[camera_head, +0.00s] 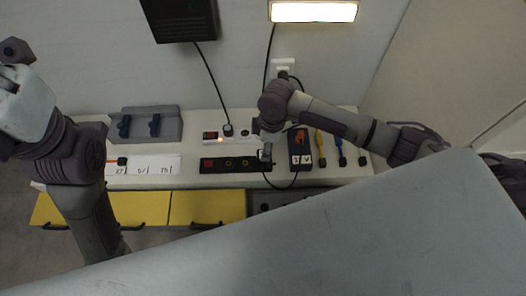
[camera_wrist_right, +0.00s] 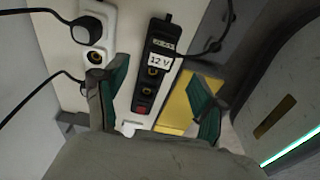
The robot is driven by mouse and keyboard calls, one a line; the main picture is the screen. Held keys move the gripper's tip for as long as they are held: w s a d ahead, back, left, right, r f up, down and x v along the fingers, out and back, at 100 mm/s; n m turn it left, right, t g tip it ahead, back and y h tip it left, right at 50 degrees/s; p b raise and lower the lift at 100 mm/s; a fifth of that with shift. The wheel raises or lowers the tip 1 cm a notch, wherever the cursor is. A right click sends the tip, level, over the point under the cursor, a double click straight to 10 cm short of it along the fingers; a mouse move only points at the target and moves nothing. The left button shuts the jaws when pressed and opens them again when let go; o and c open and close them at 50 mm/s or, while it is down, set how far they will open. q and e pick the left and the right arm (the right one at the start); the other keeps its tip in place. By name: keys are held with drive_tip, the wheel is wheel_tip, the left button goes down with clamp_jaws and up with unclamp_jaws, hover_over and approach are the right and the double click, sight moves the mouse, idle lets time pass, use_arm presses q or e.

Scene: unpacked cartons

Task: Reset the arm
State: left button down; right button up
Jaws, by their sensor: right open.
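My right arm reaches in from the right in the head view. Its gripper (camera_head: 265,153) points down over the black power strip (camera_head: 235,165) on the counter. In the right wrist view the two green-padded fingers of this gripper (camera_wrist_right: 159,80) are wide apart with nothing held between them. The black strip (camera_wrist_right: 152,75), with a "12 V" label and a red switch, shows beyond and between them. My left arm (camera_head: 75,155) is bent up at the left of the head view; I make out no left fingers.
A white strip (camera_head: 216,137) with a black plug sits behind the black one. A labelled dark box (camera_head: 300,145) and yellow and blue tools stand to the right. A grey holder (camera_head: 170,130) is at left. Yellow drawers (camera_head: 205,206) are below the counter. Cables hang near my right gripper.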

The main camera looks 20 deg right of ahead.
drive_tip(key=r, duration=0.4)
drive_tip(key=shift+s+d+r, duration=0.1)
drive_tip(key=shift+d+r, duration=0.15)
drive_tip(key=shift+r, duration=0.15)
